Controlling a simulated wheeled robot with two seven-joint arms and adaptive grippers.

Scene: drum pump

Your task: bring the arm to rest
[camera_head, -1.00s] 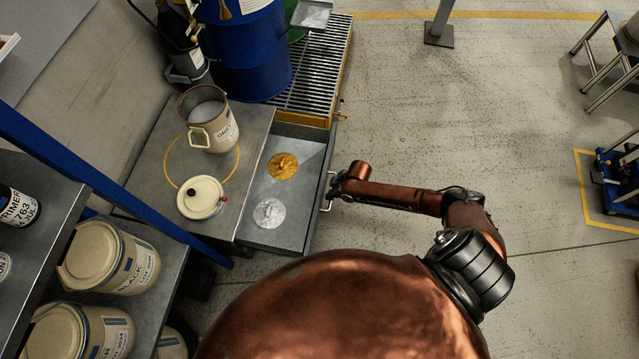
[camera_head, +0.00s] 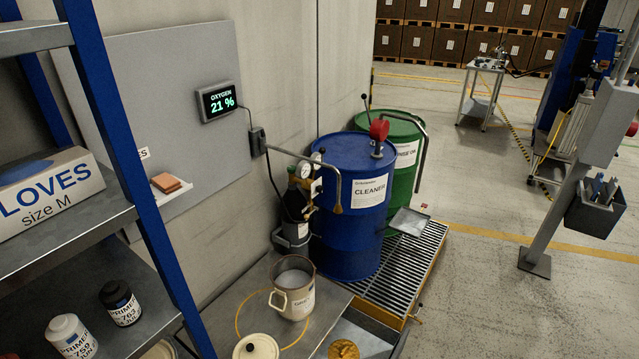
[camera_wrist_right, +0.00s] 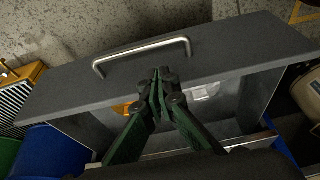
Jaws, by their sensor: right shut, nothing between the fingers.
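My right gripper (camera_wrist_right: 160,78) shows in the right wrist view. Its green fingers are shut with nothing between them, in front of the open drawer (camera_wrist_right: 75,105) and just short of its bar handle (camera_wrist_right: 142,55) in the picture. I cannot tell whether it touches the drawer. A gold piece (camera_wrist_right: 122,108) and a silver piece (camera_wrist_right: 205,91) in the drawer are partly hidden. In the head view the drawer (camera_head: 377,338) shows only in part at the bottom edge, with the gold piece (camera_head: 343,349). Neither arm is in the head view.
A beige pot (camera_head: 296,303) and a lidded can (camera_head: 256,347) stand on the bench beside the drawer. Behind are a blue drum (camera_head: 350,240) and a green drum (camera_head: 405,170) on a grating (camera_head: 405,275). A blue-posted shelf (camera_head: 150,180) stands left. Open floor lies right.

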